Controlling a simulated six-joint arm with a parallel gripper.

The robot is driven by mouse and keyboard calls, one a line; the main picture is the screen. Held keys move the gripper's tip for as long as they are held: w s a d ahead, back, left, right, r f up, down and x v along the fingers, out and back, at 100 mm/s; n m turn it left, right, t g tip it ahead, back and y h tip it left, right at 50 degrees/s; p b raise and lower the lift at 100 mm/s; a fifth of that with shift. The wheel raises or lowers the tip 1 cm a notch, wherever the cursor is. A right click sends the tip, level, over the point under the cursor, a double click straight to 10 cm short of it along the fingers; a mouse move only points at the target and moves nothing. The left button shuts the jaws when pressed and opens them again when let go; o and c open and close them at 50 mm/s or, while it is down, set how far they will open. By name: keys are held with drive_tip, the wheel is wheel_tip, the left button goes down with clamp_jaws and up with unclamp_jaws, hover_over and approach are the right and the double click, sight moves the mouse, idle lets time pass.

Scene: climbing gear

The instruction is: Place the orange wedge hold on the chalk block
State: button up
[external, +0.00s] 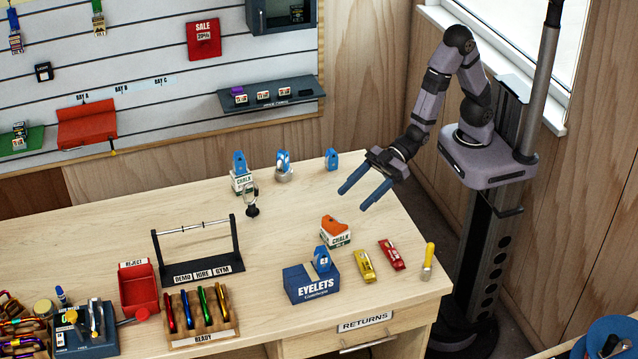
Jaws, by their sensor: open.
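The orange wedge hold (334,223) rests on top of a white chalk block (338,240) with a CHALK label, on the right half of the table. The wedge looks slightly tilted; its exact seating is too small to tell. My gripper (354,198) is open and empty, with two blue fingers apart, above the table behind and to the right of the wedge. It does not appear to touch it. Another chalk block (242,187) stands farther back, with a blue piece on it.
A blue EYELETS box (311,287) with a blue piece (322,260) stands in front of the wedge. A black rack (200,265) stands left. The table between rack and wedge is clear.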

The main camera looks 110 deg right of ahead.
drive_tip(key=shift+s+d+r, duration=0.1)
drive_tip(key=shift+s, duration=0.2)
